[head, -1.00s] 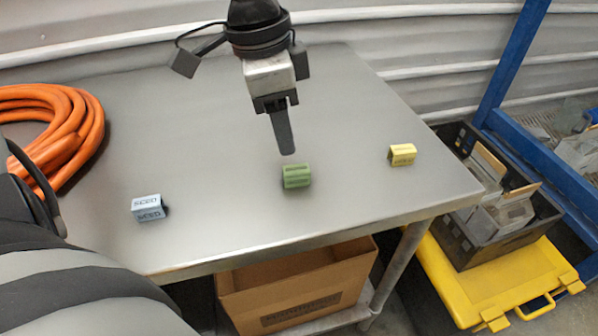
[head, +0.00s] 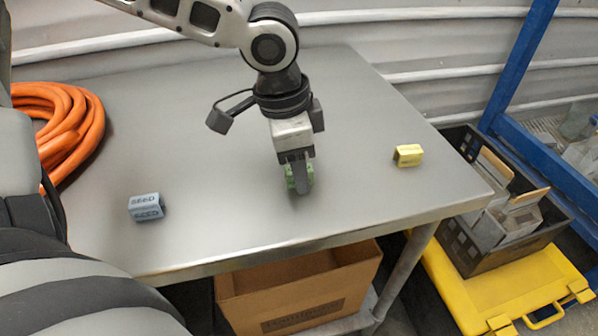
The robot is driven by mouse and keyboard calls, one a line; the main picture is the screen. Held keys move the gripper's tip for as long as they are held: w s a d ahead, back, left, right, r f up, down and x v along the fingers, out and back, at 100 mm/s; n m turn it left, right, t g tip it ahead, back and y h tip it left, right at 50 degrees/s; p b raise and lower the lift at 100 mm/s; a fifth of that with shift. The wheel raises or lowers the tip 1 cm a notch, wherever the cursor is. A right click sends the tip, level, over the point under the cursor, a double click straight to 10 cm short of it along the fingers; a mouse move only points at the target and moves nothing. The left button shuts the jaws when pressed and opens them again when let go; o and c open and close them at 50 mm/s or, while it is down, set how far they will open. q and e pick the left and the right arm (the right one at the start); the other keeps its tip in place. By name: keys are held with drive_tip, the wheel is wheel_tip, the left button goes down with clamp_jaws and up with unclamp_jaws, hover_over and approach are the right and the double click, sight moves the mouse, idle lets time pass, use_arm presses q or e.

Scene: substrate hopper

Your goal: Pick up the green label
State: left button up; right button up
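The green label (head: 310,176) is a small green block on the metal table (head: 220,215), right of the middle. My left gripper (head: 300,188) points down over it. A dark finger covers the label's middle, and green shows on both sides of that finger. The far finger is hidden, so I cannot tell whether the fingers are closed on the label. The label appears to be at table height. My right gripper is not in view.
A blue-grey block marked SEED (head: 146,207) lies left on the table, and a yellow block (head: 408,155) lies right. An orange hose coil (head: 75,130) is at the left. A cardboard box (head: 290,295) stands below; a black crate (head: 480,250) is off the right side.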

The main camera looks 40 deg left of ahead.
use_arm(q)
clamp_jaws()
drive_tip(key=shift+r, duration=0.1)
